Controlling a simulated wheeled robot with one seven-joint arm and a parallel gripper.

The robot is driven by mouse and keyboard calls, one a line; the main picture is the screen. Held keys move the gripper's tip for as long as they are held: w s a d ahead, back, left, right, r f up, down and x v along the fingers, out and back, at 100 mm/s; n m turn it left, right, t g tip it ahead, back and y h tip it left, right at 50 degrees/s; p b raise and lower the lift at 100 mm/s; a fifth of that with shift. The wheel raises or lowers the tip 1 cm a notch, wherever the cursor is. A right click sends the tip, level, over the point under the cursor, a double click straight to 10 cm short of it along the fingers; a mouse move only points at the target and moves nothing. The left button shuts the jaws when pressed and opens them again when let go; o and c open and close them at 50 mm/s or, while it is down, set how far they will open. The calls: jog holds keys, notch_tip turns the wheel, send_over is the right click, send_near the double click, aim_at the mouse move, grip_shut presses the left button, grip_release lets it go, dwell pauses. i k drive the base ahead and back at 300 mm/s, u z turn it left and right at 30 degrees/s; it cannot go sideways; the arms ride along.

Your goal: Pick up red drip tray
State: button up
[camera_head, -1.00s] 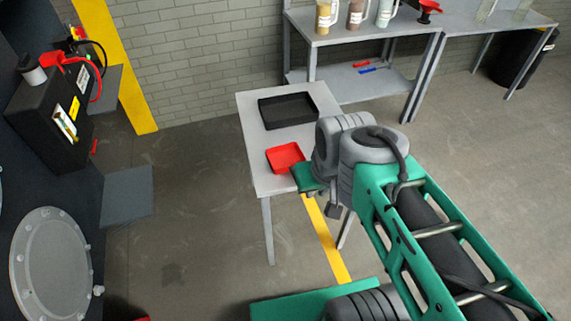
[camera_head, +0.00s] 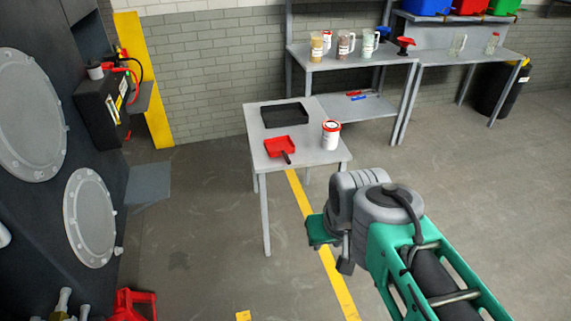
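The red drip tray (camera_head: 280,146) lies on the near left part of a small grey table (camera_head: 262,122). It is a shallow red pan, and a dark handle points toward the table's front edge. My gripper (camera_head: 318,231) hangs at the end of my green and grey arm, in front of and below the tabletop in the picture. It is apart from the tray. Its fingers are small and partly hidden, so I cannot tell whether they are open.
A black tray (camera_head: 285,115) lies behind the red one. A white can with a red lid (camera_head: 331,135) stands at the table's right. A shelf bench (camera_head: 340,56) with jugs stands behind. Black machinery (camera_head: 40,170) fills the left. Floor between is clear.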

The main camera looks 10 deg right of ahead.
aim_at(283, 145)
jog(key=u, duration=0.6)
jog(key=i, duration=0.5)
jog(key=u, duration=0.85)
jog(key=i, duration=1)
jog(key=z, duration=0.65)
jog(key=i, duration=0.65)
jog(key=z, duration=0.6)
